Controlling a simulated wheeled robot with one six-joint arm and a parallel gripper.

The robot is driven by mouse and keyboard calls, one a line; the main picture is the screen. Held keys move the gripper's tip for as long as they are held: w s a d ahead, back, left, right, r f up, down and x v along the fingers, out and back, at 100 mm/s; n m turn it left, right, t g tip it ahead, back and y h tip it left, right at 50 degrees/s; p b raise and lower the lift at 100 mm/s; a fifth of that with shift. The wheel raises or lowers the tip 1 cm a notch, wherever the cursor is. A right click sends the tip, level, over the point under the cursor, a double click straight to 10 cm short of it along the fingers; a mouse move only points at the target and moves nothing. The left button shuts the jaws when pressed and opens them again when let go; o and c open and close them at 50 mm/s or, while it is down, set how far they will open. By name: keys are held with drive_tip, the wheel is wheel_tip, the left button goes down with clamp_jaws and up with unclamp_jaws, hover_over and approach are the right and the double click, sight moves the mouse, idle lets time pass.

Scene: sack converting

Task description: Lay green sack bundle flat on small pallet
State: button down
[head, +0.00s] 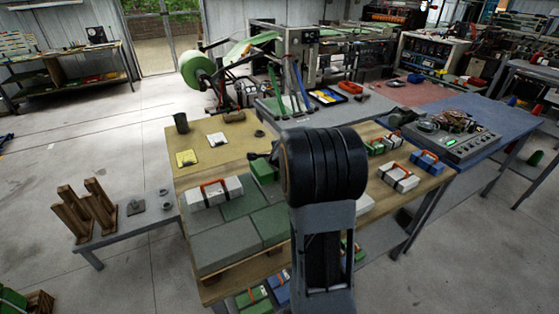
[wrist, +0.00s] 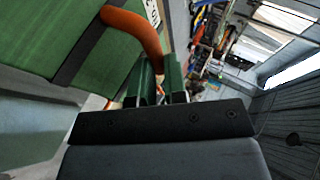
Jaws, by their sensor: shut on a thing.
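A green sack bundle (wrist: 55,35) with a dark strap and an orange handle (wrist: 130,25) fills the upper left of the wrist view. My gripper (wrist: 157,75) is shut on the handle, at its lower end in that view. In the head view a green bundle (head: 264,170) shows left of my arm, partly hidden by it; my gripper is mostly hidden there. A low wooden pallet (head: 237,274) at the near left of the table carries flat green and grey-green sacks (head: 227,246). I cannot tell whether the held bundle touches them.
A white bundle (head: 216,191) with an orange handle lies at the left of the sacks. White, green and blue bundles (head: 426,161) lie on the table's right side. A dark cup (head: 181,123) stands at the far left corner. Wooden stands (head: 92,210) stand on a low side table.

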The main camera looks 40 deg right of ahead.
drive_tip(key=shift+w+a+f, duration=0.1)
drive_tip(key=shift+w+f, duration=0.5)
drive_tip(key=shift+f, duration=0.05)
drive_tip(key=shift+w+f, duration=0.2)
drive_tip(key=shift+f, duration=1.55)
drive_tip(key=shift+f+b, duration=0.15)
drive_tip(key=shift+b, duration=0.25)
drive_tip(key=c, duration=1.2)
unclamp_jaws()
drive_tip(key=shift+o, duration=0.2)
